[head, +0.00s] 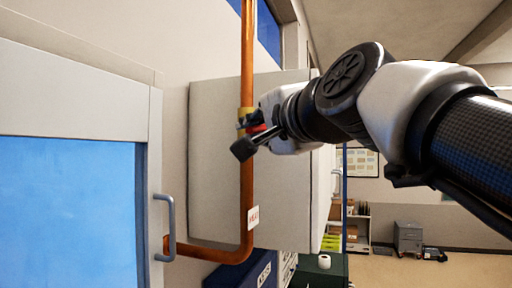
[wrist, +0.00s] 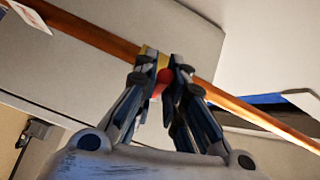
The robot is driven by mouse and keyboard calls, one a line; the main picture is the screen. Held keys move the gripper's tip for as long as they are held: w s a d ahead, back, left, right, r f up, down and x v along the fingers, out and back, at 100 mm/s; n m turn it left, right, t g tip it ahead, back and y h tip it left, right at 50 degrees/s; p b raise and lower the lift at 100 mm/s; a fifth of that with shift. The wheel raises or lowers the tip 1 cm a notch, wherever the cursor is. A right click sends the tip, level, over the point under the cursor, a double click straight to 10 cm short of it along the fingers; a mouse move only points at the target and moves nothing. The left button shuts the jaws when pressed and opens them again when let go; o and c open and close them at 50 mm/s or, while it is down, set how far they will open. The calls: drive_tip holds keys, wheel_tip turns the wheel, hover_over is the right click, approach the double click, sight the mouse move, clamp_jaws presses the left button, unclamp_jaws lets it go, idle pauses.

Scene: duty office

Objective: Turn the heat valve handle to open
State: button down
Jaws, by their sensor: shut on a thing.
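The heat valve sits on a vertical copper pipe (head: 247,185). Its brass body (head: 242,116) shows in the head view, and a bit of brass (wrist: 149,51) shows between the fingertips in the wrist view. The red handle (wrist: 165,77) is between my gripper's fingers (wrist: 162,70), which are shut on it. In the head view my gripper (head: 259,130) reaches the valve from the right and covers most of the handle. The handle's exact angle to the pipe is hard to tell.
A pale box or cabinet (head: 214,180) stands behind the pipe. A blue-paned door (head: 70,210) with a grey pull handle (head: 168,228) is at the left. A small label (head: 253,216) is on the lower pipe. Dark bins (head: 320,272) stand below, with open floor at the right.

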drive_tip(key=f+n+t+y+b, duration=0.1)
drive_tip(key=n+b, duration=0.1)
drive_tip(key=b, duration=0.5)
drive_tip(key=w+f+n+t+y+b, duration=0.1)
drive_tip(key=f+n+y+b, duration=0.1)
drive_tip(key=b, duration=0.6)
drive_tip(key=w+d+f+n+t+y+b, duration=0.1)
drive_tip(key=n+y+b, duration=0.1)
drive_tip(key=b, duration=0.5)
drive_tip(key=shift+w+f+n+t, duration=0.2)
drive_tip(key=shift+f+n+t, duration=0.15)
drive_tip(key=shift+n, duration=0.45)
drive_tip(key=shift+w+r+n+y+b, duration=0.1)
drive_tip(key=shift+n+y+b, duration=0.25)
drive_tip(key=shift+b, duration=0.3)
drive_tip(key=c, duration=1.7)
unclamp_jaws()
drive_tip(key=shift+o, duration=0.2)
drive_tip(key=v, duration=1.2)
